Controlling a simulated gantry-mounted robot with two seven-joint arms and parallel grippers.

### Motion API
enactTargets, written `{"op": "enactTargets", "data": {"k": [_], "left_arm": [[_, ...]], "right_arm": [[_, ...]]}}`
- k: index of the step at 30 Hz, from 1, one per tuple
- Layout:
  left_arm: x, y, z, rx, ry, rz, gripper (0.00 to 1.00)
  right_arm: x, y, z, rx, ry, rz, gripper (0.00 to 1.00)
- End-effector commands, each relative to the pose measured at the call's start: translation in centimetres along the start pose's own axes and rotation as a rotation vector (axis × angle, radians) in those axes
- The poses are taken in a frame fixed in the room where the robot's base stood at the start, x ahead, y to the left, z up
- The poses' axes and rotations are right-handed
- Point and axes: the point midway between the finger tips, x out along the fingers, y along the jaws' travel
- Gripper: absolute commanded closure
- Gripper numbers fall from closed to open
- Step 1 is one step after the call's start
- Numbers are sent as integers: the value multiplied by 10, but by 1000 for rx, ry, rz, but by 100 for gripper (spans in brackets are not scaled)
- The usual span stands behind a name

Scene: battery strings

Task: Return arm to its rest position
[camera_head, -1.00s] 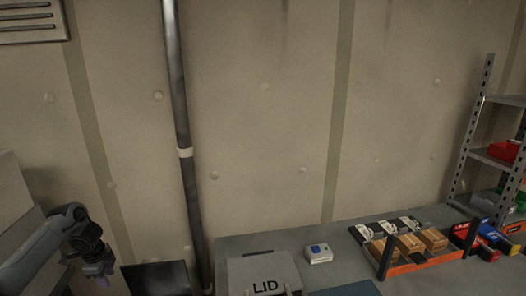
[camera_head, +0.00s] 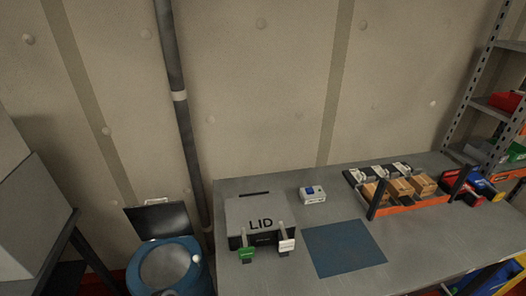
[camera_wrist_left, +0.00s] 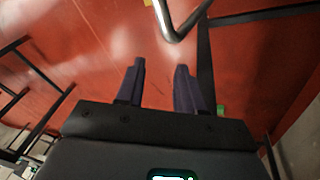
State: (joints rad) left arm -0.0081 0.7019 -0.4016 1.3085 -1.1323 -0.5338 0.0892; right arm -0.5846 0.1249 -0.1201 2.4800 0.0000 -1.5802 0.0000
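My left gripper shows in the left wrist view (camera_wrist_left: 160,85). Its two dark fingers stand apart with nothing between them, above a red floor. Neither my left nor my right gripper shows in the head view. A grey case marked LID (camera_head: 262,215) sits shut on the grey table (camera_head: 318,215), with a green tag and a white tag at its front edge.
A blue mat (camera_head: 343,247), a small white box with a blue top (camera_head: 313,195) and an orange rack of brown blocks (camera_head: 415,203) are on the table. A blue bin (camera_head: 170,265) with raised black lid stands left of it. A metal shelf (camera_head: 490,100) is at right.

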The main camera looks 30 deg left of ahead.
Motion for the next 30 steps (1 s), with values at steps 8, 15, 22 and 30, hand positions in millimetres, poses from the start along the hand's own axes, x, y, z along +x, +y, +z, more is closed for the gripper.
{"op": "enactTargets", "data": {"k": [8, 15, 22, 30], "left_arm": [[4, 82, -183, -188, 217, -208, 63], [-110, 75, -213, -616, 273, -416, 63], [-210, 64, -189, -916, 281, -520, 63], [-258, 90, -174, -1045, 179, -461, 63]], "right_arm": [[-1, -1, -2, 6, 5, -5, 57], [-1, -1, -2, 7, 5, -5, 57], [-1, -1, -2, 6, 5, -4, 57], [-35, 1, -12, 2, -2, -1, 57]]}}
